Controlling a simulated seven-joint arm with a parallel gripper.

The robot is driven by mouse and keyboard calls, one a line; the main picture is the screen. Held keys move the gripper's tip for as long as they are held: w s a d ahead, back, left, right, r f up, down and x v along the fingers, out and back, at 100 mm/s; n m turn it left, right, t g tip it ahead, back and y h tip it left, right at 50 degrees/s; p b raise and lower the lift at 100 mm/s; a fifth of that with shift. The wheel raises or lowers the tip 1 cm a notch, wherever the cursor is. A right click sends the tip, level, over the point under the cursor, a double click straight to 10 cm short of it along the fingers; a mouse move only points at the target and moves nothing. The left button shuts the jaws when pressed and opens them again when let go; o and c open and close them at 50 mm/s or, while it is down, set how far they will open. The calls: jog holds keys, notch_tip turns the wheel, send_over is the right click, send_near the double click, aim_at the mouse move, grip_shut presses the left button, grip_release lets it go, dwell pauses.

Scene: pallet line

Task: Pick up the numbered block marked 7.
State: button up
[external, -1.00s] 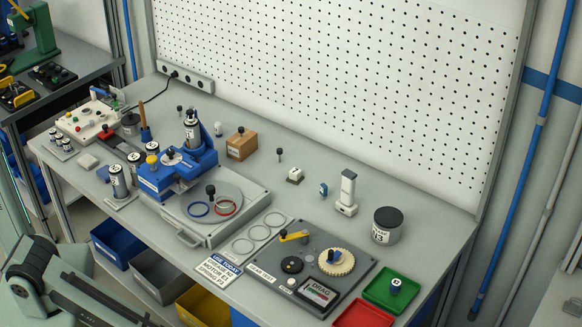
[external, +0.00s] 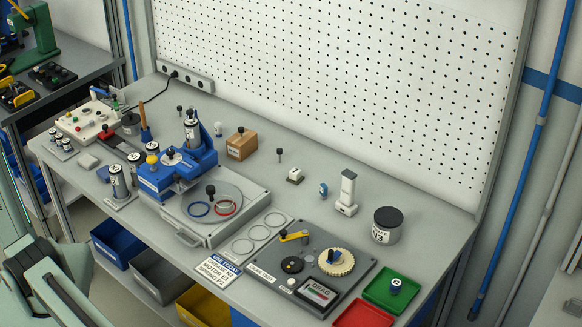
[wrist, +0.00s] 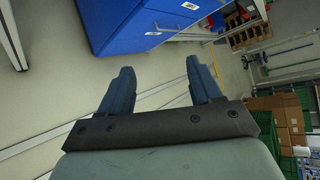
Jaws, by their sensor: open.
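I cannot make out a block marked 7 in either view; the small labels are too small to read. In the external view, several silver cylinders with numbered-looking dark tops (external: 118,182) stand at the left of the workbench. A small blue piece with a white-marked top (external: 395,286) sits in the green tray.
The workbench (external: 430,232) carries a blue fixture (external: 178,172), a dark gear plate (external: 330,268), a green tray (external: 391,303), a red tray (external: 362,316) and a dark-lidded canister (external: 387,226). Bins sit below its front edge. A blue cabinet (wrist: 130,22) shows in the wrist view.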

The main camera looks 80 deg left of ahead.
jog(key=s+d+r+m+t+h, duration=0.15)
jog(key=d+r+m+h, duration=0.3)
jog(key=d+r, duration=1.05)
jog(key=w+a+r+t+y, duration=0.1)
jog(key=w+r+t+y, duration=0.1)
jog(key=w+r, duration=0.4)
jog(key=w+a+r+n+g+y, duration=0.1)
jog(key=w+a+r+n+y, duration=0.45)
jog(key=a, duration=0.85)
jog(key=w+a+r+n+g+y, duration=0.1)
jog(key=w+a+n+y, duration=0.1)
jog(key=w+a, duration=0.9)
jog(key=w+a+r+n+g+y, duration=0.1)
jog(key=w+a+r+n+y, duration=0.25)
jog(key=a, duration=1.45)
jog(key=a+r+n+g+y, duration=0.25)
jog(key=a+n+g, duration=0.2)
jog(key=a, duration=1.55)
jog(key=n+g+h, duration=0.7)
jog(key=g+h, duration=0.2)
send_over(295, 171)
notch_tip(295, 171, down, 4)
notch_tip(295, 171, down, 8)
jog(key=shift+d+f, duration=0.15)
jog(key=shift+f, duration=0.1)
jog(key=shift+a+f, duration=0.2)
jog(key=shift+f, duration=2.4)
jog(key=c, duration=0.9)
